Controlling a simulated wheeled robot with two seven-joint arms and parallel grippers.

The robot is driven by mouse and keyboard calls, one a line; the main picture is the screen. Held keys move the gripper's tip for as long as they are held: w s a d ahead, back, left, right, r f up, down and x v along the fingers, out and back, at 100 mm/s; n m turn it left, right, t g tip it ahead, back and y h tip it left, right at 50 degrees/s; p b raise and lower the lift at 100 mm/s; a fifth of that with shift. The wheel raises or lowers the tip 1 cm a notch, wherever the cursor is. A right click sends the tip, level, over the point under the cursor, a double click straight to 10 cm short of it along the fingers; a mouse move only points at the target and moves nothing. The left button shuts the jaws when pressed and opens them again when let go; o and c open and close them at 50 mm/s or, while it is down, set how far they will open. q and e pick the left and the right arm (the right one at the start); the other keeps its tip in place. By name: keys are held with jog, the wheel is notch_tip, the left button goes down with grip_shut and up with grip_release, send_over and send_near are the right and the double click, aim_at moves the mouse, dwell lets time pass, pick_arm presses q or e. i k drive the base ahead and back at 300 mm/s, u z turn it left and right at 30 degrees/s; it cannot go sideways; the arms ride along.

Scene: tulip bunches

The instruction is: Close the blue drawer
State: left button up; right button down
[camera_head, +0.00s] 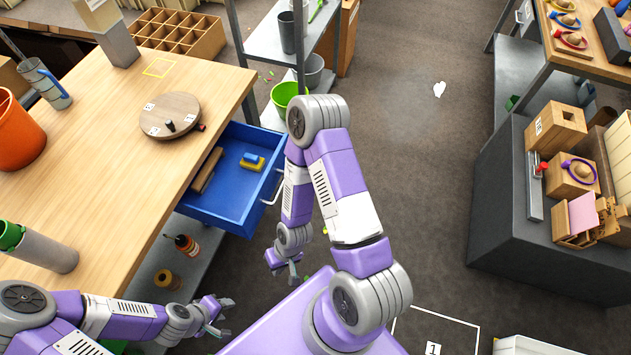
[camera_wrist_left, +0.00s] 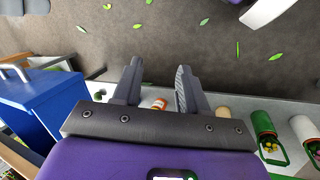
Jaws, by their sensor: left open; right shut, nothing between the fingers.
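The blue drawer (camera_head: 231,207) is pulled out from under the right edge of the wooden table (camera_head: 105,215). Its white handle (camera_head: 275,187) is on its right-hand front. Inside it lie a brown stick-like item and a yellow and blue block. My left gripper (camera_head: 222,316) is open and empty, below the drawer in the picture and apart from it. In the left wrist view its fingers (camera_wrist_left: 158,92) are spread, with the drawer (camera_wrist_left: 42,103) to their left. My right gripper (camera_head: 289,268) is shut and empty, below and right of the drawer front.
A round board (camera_head: 170,115), an orange pot (camera_head: 18,132) and a grey cylinder (camera_head: 40,250) are on the table. Bottles stand on a shelf below the drawer. A green bucket (camera_head: 285,95) is beyond it. The floor at right is mostly clear up to the dark cabinet (camera_head: 520,215).

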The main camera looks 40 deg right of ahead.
aim_at(235, 200)
jog(key=z, duration=0.9)
jog(key=k, duration=1.1)
jog(key=u, duration=0.8)
jog(key=i, duration=0.75)
jog(key=z, duration=0.55)
jog(key=i, duration=0.65)
jog(key=z, duration=0.7)
